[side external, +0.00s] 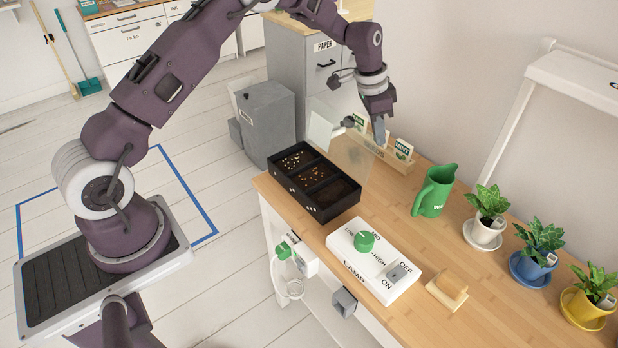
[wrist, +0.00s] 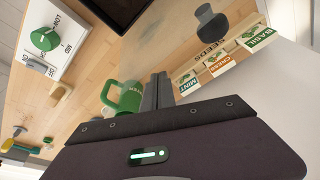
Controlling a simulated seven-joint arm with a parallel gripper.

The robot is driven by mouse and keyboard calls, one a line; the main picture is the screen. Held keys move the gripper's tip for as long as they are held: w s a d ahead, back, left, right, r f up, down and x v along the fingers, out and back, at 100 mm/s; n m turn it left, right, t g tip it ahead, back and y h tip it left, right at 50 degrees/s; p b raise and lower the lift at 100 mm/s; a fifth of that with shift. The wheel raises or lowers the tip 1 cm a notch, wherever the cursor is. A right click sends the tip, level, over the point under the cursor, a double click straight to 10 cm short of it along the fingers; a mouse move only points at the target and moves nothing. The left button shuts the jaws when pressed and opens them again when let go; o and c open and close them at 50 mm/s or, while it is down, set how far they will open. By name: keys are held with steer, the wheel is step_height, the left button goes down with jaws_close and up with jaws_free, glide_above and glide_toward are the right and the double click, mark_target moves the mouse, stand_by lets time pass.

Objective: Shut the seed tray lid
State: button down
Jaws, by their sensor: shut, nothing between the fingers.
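The black seed tray (side external: 314,196) sits on the wooden desk near its left edge. Its three compartments show pale specks, brown specks and dark fill. Its clear lid (side external: 350,152) stands raised, open, along the tray's far right side. A dark knob (side external: 347,122) is on the lid; it also shows in the wrist view (wrist: 211,27). My gripper (side external: 380,137) is shut and empty, to the right of the raised lid and above the seed packet box. In the wrist view its fingers (wrist: 157,90) are together. The tray's corner (wrist: 128,22) shows at the top there.
The seed packet box (side external: 399,166) stands close below my gripper. A green watering can (side external: 435,190) is right of it, with several potted plants (side external: 541,240) beyond. A white lamp switch box (side external: 373,268) and a wooden block (side external: 447,291) lie nearer. A white lamp (side external: 575,85) overhangs the right.

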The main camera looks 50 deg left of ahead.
mark_target(364, 152)
steer(key=shift+s, duration=0.1)
steer(key=shift+s, duration=2.7)
steer(key=r, duration=0.2)
steer(key=w+r, duration=0.1)
steer(key=r, duration=0.2)
steer(key=w+r, duration=0.1)
steer(key=r, duration=0.2)
